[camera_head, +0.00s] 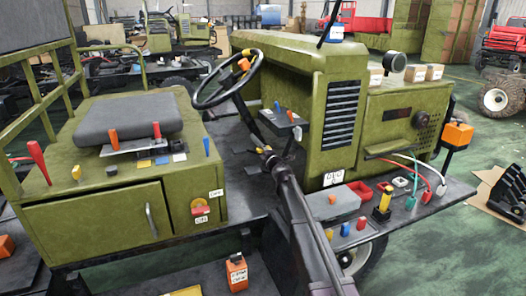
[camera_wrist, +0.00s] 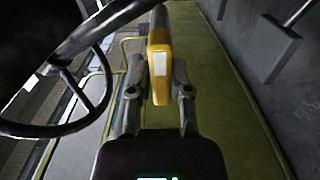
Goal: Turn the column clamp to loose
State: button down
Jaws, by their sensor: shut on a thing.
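My gripper (camera_wrist: 160,95) is shut on a yellow handle (camera_wrist: 159,62) with a white label, which I take to be the column clamp. In the wrist view the handle stands upright between the two fingers. In the head view my gripper (camera_head: 268,155) is beside the steering column, below the steering wheel (camera_head: 228,70), and only a little yellow (camera_head: 264,150) shows at its tip. The clamp's pivot and any loose or tight marking are hidden or too small to read.
The steering wheel rim (camera_wrist: 88,125) is close on the left in the wrist view. The olive hood (camera_head: 335,100) stands right of my arm. A small lever panel (camera_head: 284,122) is just above my gripper. The seat (camera_head: 128,118) is to the left.

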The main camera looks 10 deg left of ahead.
jog(key=shift+w+a+r, duration=0.1)
jog(key=shift+w, duration=0.4)
jog(key=c, duration=0.6)
grip_release()
jog(key=shift+s, duration=0.1)
jog(key=v, duration=1.2)
